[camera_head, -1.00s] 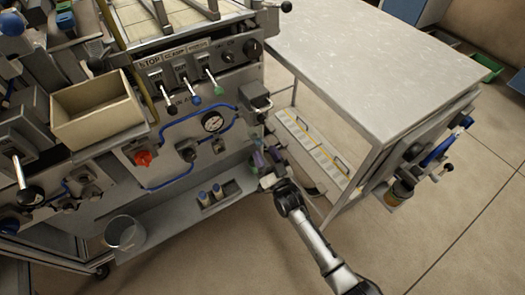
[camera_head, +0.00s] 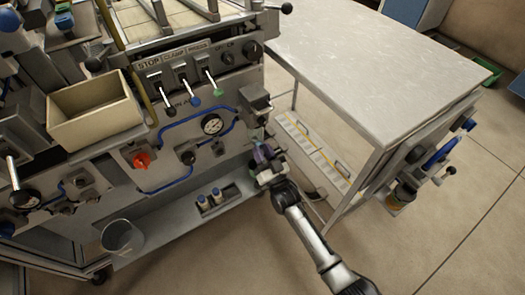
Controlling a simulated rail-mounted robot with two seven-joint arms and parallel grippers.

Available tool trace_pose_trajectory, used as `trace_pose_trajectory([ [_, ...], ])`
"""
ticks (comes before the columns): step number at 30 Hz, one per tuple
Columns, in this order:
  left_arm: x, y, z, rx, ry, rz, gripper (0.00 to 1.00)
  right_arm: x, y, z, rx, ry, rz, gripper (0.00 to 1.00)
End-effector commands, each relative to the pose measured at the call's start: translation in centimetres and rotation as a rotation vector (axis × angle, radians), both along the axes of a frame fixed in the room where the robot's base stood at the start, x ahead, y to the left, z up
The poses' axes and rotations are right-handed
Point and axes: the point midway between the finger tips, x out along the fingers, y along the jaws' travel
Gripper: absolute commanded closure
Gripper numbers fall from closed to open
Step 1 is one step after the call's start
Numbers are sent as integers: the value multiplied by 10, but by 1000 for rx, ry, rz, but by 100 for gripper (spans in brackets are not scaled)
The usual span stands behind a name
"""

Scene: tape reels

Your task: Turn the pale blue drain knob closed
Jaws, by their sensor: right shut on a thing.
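My right gripper (camera_head: 263,156) reaches in from the bottom right to the right end of the machine's front panel, just below a grey box with a dark lever. It is shut on the pale blue drain knob (camera_head: 258,137), of which only a small pale bluish part shows above the fingers. The rest of the knob is hidden by the gripper, so its exact angle cannot be told. My left gripper is not in view.
A round gauge (camera_head: 212,125), blue pipes and a red knob (camera_head: 141,160) are left of the gripper. A grey-topped table (camera_head: 365,65) stands close on the right. A clear bucket (camera_head: 122,238) and small bottles (camera_head: 210,200) sit on the lower shelf.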

Motion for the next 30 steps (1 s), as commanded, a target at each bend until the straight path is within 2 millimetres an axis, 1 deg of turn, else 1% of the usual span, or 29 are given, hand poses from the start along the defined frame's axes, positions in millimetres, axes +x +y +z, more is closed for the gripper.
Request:
trace_pose_trajectory([
  [1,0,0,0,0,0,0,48,0,0,0,0,0,0,85],
  [5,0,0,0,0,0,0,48,0,0,0,0,0,0,97],
  [6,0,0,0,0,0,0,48,0,0,0,-1,-1,1,98],
  [8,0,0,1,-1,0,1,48,0,-1,1,-24,-13,0,98],
  [12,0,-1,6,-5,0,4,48,1,-2,2,-179,-97,0,98],
  [16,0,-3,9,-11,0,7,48,1,-2,1,-294,-159,0,98],
  [19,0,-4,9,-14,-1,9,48,1,-2,0,-328,-179,0,98],
  [26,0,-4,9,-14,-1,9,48,1,-2,0,-327,-180,0,98],
  [27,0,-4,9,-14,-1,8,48,1,-2,0,-327,-180,0,72],
  [30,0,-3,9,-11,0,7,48,1,-2,0,-327,-180,0,62],
])
